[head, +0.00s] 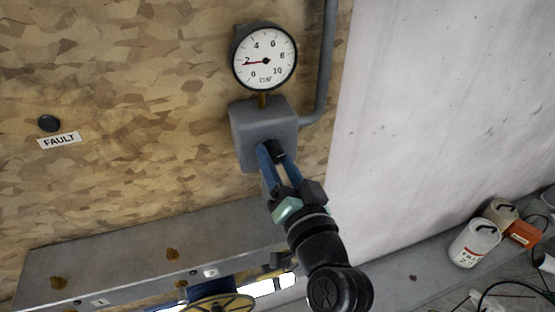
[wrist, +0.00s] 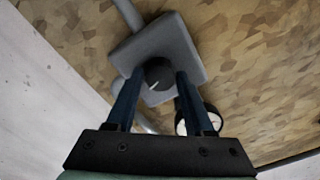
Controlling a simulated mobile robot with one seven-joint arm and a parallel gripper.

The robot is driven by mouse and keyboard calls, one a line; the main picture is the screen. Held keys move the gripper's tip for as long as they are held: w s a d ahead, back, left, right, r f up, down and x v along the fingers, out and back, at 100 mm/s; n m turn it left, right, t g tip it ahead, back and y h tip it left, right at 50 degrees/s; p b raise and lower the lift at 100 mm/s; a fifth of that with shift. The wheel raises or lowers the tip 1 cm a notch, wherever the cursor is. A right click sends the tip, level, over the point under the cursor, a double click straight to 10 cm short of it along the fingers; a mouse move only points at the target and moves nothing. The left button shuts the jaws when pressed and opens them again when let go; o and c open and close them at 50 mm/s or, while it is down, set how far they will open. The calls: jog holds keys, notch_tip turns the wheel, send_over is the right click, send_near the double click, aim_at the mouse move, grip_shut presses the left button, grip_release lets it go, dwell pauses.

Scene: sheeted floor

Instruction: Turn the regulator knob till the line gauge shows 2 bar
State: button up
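The line gauge (head: 264,58) is a round white dial with a black rim in the head view. Its red needle points left, at about the 2 mark. Below it the grey regulator body (head: 262,123) carries the black regulator knob (head: 277,150). The knob also shows in the wrist view (wrist: 158,73), with a pale pointer line toward the lower left. My gripper (head: 275,155) has its two blue fingers on either side of the knob. They look shut on it, with no clear gap in the wrist view. The gauge is partly hidden behind a finger in the wrist view.
A grey pipe (head: 326,70) runs beside the gauge. A black button (head: 49,123) sits above a FAULT label (head: 59,141) at left. A grey ledge (head: 130,262) with brass fittings runs below. A white can (head: 474,243) stands at lower right.

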jog(key=shift+o, duration=1.4)
jog(key=b+v, duration=0.4)
jog(key=v, duration=0.9)
jog(key=shift+w+r, duration=0.1)
jog(key=shift+r, duration=0.05)
jog(key=w+a+r+n+t+h, duration=0.1)
jog(key=w+r+n+t, duration=0.15)
jog(key=r, duration=0.75)
jog(key=w+a+r+n+t+h, duration=0.1)
jog(key=r+t+h, duration=0.15)
jog(key=r, duration=0.65)
jog(key=s+a+r+t+h, duration=0.1)
jog(key=s+r+t, duration=0.1)
jog(key=r, duration=0.5)
jog(key=s+a+r+t+h, duration=0.1)
jog(key=s+r+t, duration=0.2)
jog(key=r, duration=0.4)
jog(key=shift+s+a+r, duration=0.25)
jog(key=shift+r, duration=0.1)
